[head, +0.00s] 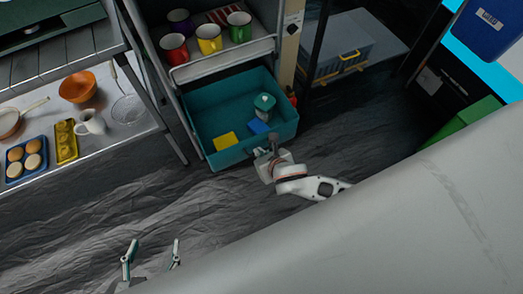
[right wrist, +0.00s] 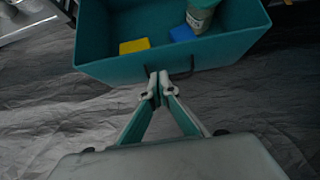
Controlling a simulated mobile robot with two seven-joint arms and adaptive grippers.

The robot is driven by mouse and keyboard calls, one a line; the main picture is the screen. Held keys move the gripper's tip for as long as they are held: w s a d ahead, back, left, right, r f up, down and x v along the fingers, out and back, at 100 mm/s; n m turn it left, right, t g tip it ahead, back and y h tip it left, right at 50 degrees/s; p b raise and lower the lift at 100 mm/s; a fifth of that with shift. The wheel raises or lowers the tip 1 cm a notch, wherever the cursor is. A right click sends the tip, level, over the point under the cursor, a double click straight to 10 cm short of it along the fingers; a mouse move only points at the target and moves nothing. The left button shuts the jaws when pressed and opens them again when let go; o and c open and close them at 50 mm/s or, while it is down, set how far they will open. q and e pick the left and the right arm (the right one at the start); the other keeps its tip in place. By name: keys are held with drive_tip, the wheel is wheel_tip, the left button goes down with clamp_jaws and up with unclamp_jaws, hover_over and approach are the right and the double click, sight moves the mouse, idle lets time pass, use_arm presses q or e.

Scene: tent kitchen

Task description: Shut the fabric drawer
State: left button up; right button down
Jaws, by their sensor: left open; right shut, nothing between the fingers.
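The teal fabric drawer (head: 222,158) is pulled out from the bottom of a shelf unit in the head view. Its front panel, with a dark handle, also shows in the right wrist view (right wrist: 110,70). My left gripper (head: 152,250) is open and empty, low at the left, away from the drawer.
Above the drawer, a shelf (head: 225,60) holds a red mug (head: 174,48), a yellow mug (head: 209,38) and a green mug (head: 239,27). A metal table (head: 90,150) with dishes stands at the left. A grey case (head: 340,50) sits at the back right. Dark wrinkled floor lies in front.

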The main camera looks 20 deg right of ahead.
sight(251, 140)
drive_tip(key=w, duration=0.3)
drive_tip(key=shift+w+a+f+b, duration=0.1)
drive_tip(key=shift+w+f+b, duration=0.1)
drive_tip(key=shift+w+b, duration=0.2)
use_arm(q)
drive_tip(key=shift+w+d+r, duration=0.25)
drive_tip(key=shift+w+r, duration=0.15)
use_arm(e)
drive_tip(key=shift+w+r, duration=0.1)
drive_tip(key=shift+w, duration=0.15)
